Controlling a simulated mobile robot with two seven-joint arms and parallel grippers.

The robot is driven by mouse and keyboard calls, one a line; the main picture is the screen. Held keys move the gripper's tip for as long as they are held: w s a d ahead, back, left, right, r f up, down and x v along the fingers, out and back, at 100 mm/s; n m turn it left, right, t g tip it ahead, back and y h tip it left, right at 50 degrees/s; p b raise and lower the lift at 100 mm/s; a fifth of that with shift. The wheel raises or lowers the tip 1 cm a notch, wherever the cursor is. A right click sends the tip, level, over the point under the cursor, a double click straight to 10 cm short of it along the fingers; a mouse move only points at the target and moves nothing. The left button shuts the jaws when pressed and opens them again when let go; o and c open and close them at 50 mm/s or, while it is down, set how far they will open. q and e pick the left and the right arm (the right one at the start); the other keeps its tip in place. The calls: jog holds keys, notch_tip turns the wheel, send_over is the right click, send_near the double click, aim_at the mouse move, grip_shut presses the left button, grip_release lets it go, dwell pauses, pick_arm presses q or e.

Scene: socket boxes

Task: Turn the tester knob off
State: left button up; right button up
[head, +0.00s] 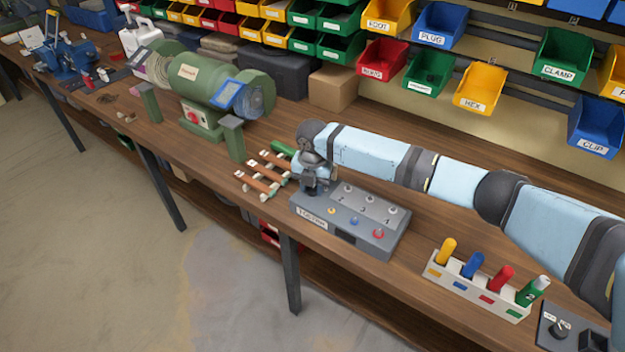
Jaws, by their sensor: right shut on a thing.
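The tester is a grey box (345,238) with a label on its front face, near the front edge of the bench. Its top shows several small switches or sockets with numbers and coloured buttons in yellow, blue and red. My right gripper (314,188) points down at the far left end of the tester's top and is shut on the knob there. The knob is hidden by the gripper, so its setting cannot be read. My left gripper is out of view.
Wooden-handled tools (262,178) lie just left of the tester. A green bench grinder (207,85) stands further left. A white rack (475,288) with coloured handles and a dark box with a black knob (559,329) are to the right. Labelled bins hang behind.

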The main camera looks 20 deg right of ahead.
jog(key=shift+r+n+p, duration=0.1)
jog(key=shift+n+p, duration=0.2)
jog(key=shift+n, duration=0.6)
jog(key=n, duration=0.2)
jog(key=shift+n+p, duration=0.3)
jog(key=shift+n, duration=0.5)
jog(key=o, duration=0.9)
jog(key=shift+o, duration=0.2)
